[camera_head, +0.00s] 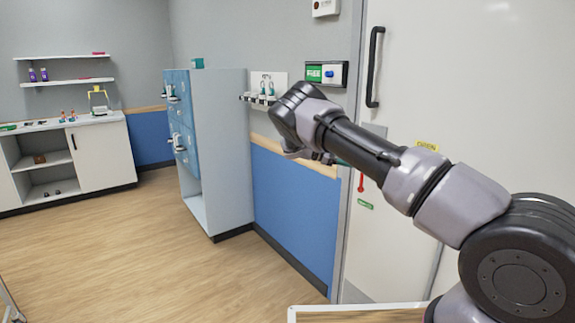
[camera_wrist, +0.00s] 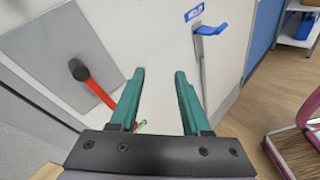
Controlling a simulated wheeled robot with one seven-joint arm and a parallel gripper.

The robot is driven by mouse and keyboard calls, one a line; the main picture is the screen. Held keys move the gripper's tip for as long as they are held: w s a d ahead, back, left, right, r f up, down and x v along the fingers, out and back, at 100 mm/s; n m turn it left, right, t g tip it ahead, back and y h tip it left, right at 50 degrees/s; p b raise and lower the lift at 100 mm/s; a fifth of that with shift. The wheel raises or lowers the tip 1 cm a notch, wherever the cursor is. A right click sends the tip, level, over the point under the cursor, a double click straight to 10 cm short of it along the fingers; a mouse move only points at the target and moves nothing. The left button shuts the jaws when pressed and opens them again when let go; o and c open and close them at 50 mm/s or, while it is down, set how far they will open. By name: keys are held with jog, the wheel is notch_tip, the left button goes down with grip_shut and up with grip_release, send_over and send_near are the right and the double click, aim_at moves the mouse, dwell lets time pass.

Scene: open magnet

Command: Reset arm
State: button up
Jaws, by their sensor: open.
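My arm reaches in from the right in the head view and stretches toward the wall beside the white door (camera_head: 470,80). My gripper in the wrist view (camera_wrist: 160,75) has two green fingers that stand apart with nothing between them. In the head view the fingers are mostly hidden behind the wrist. Past the fingers, the wrist view shows a pale surface with a blue-handled lever (camera_wrist: 210,30) on the right. My gripper touches neither.
A blue-fronted cabinet (camera_head: 222,140) stands along the wall. A white counter (camera_head: 90,122) with small items is at the far left, below two shelves (camera_head: 68,82). A green and blue switch box (camera_head: 326,74) is on the wall near my wrist. The wooden floor (camera_head: 130,250) is clear.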

jog(key=s+d+r+m+y, duration=0.4)
jog(key=s+r+m+y, duration=0.15)
jog(key=s+r, duration=0.3)
jog(key=s+d+r+m+y, duration=0.3)
jog(key=s+r+m+y, duration=0.1)
jog(key=s+r+y, duration=0.4)
jog(key=s+a+r+m+t+y, duration=0.1)
jog(key=s+a+r+m+t, duration=0.1)
jog(key=s, duration=0.6)
jog(key=s+a+r+m+t+y, duration=0.1)
jog(key=s+a+r+m+t, duration=0.1)
jog(key=s, duration=0.7)
jog(key=s+a+r+m+t+y, duration=0.2)
jog(key=s+r, duration=0.3)
jog(key=s, duration=0.4)
jog(key=shift+a+r+m+t, duration=0.25)
jog(key=shift+a+m+t, duration=0.1)
jog(key=shift+m+t, duration=0.55)
